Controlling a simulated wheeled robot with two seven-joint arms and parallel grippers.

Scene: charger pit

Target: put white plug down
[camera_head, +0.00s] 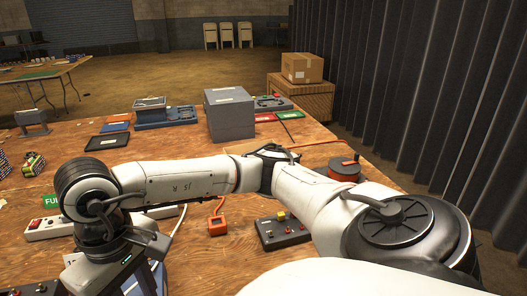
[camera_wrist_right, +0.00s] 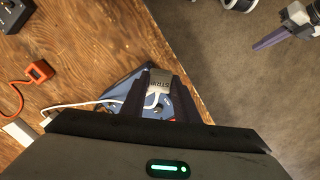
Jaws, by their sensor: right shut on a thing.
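My right arm reaches across the table in the head view, and its wrist is at the lower left with the fingers hidden there. In the right wrist view my right gripper (camera_wrist_right: 160,88) is shut on the white plug (camera_wrist_right: 160,76), which carries a printed label. A white cable (camera_wrist_right: 117,99) runs left from the plug.
A white power strip (camera_head: 40,234) with a red switch lies at the left. An orange block (camera_head: 217,223) and a black button box (camera_head: 283,232) lie near the middle.

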